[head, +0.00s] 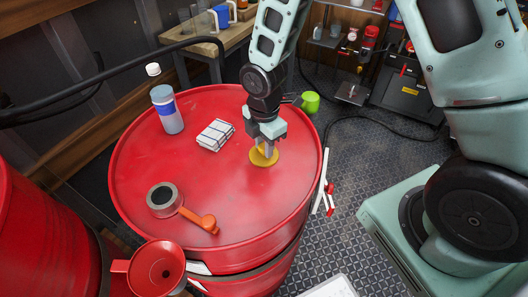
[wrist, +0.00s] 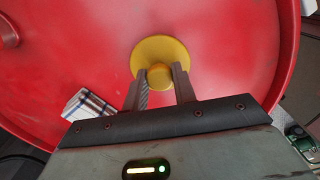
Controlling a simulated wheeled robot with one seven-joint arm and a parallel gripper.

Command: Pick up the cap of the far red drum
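The red drum (head: 190,225) stands in the middle of the head view, its top facing up. A round yellow cap (head: 257,160) with a raised knob sits on the right part of its top; it also shows in the wrist view (wrist: 174,52). My gripper (head: 264,149) points down at the cap. In the wrist view my two fingers (wrist: 160,82) stand on either side of the knob, very close to it. I cannot tell whether they press on it. The cap seems to lie flat on the drum top.
On the drum top stand a bottle (head: 167,110) with a blue label, a folded checked cloth (head: 215,134), a tape roll (head: 163,198) and an orange strap piece (head: 205,222). A red funnel (head: 157,268) is at the near rim. Another red drum (head: 30,240) stands at left.

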